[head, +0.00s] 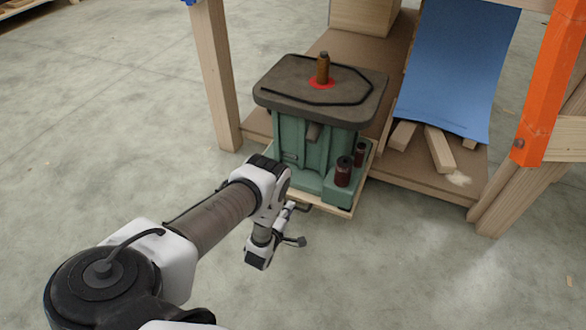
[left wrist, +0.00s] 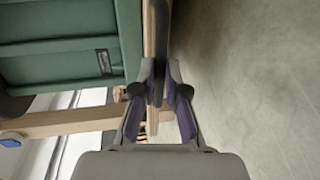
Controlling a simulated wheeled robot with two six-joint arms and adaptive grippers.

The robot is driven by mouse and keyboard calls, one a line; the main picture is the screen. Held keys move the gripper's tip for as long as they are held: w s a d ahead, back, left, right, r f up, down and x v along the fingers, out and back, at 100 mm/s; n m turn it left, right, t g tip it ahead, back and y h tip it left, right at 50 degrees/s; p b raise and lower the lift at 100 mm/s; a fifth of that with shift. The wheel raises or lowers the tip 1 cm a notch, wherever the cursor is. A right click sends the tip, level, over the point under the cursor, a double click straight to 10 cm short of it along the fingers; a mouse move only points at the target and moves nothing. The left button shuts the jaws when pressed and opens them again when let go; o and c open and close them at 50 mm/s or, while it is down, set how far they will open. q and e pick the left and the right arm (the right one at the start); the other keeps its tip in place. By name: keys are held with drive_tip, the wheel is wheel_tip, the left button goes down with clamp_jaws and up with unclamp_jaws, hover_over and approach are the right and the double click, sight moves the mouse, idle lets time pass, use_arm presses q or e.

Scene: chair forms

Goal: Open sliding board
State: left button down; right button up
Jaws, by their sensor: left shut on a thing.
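The sliding board (head: 338,210) is a pale wooden board under a green machine (head: 320,150) with a dark grey top. Its front edge shows in the head view, jutting out past the front of the brown shelf. My left gripper (head: 291,206) is at this front edge, low and in front of the machine. In the left wrist view my left gripper (left wrist: 158,92) is shut on a dark handle (left wrist: 158,72), close beside the board's wooden edge (left wrist: 152,28). The rest of the handle is largely hidden by my gripper. My right gripper is not in view.
The brown shelf (head: 396,177) extends right, with wood offcuts (head: 438,148) and a blue sheet (head: 462,70) above. A wooden post (head: 217,75) stands left of the machine, and an orange post (head: 550,85) at the right. The grey concrete floor (head: 400,270) in front is clear.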

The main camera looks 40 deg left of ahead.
use_arm(q)
drive_tip(key=shift+s+d+f, duration=0.1)
drive_tip(key=shift+s+d, duration=0.1)
drive_tip(key=shift+s, duration=0.65)
drive_tip(key=c, duration=1.2)
unclamp_jaws()
drive_tip(key=v, duration=1.2)
drive_tip(key=shift+w, duration=0.1)
